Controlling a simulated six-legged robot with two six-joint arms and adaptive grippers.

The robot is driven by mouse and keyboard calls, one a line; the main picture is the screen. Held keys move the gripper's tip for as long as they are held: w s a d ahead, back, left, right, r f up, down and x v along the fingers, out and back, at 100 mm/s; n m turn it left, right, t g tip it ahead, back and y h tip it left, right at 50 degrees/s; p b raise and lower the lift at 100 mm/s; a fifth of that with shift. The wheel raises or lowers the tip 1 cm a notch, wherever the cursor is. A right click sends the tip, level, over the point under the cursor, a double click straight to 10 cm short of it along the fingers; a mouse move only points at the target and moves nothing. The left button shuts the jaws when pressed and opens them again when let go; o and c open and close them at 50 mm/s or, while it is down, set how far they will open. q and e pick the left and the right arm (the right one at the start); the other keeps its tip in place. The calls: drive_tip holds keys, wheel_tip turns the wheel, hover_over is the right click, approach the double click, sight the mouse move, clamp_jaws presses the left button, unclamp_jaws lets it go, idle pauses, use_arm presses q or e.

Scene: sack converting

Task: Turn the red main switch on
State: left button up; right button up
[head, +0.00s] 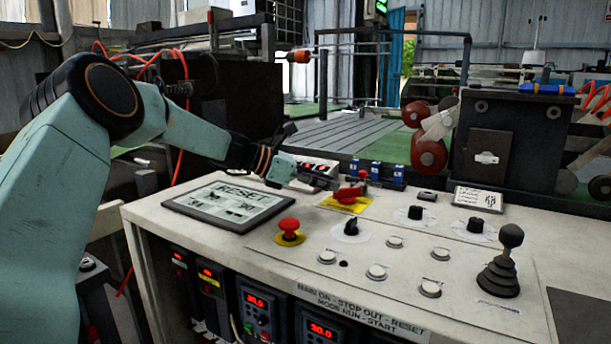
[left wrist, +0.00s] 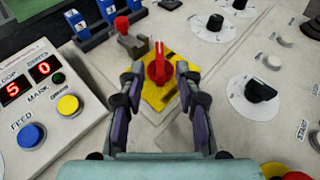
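The red main switch (head: 348,196) is a rotary handle on a yellow plate (head: 333,204) at the back of the white console top. In the left wrist view the red switch (left wrist: 158,66) shows its handle lying lengthwise up the picture. My left gripper (head: 328,184) reaches over the console to the switch. In the left wrist view its two fingers (left wrist: 158,76) are apart, one on each side of the handle, with a visible gap on both sides. Whether the fingertips are down at handle height is hard to tell. My right gripper is not in view.
A red mushroom button (head: 289,227) on yellow stands nearer the front. A black selector knob (head: 351,228) is right of it. A small lever with a red ball (left wrist: 121,24) stands just behind the switch. A RESET screen (head: 228,204) lies left, a black joystick (head: 508,250) right.

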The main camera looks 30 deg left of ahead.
use_arm(q)
drive_tip(key=v, duration=0.5)
drive_tip(key=shift+s+a+r, duration=0.15)
drive_tip(key=shift+s+a, duration=0.15)
drive_tip(key=shift+s, duration=0.05)
idle(0.3)
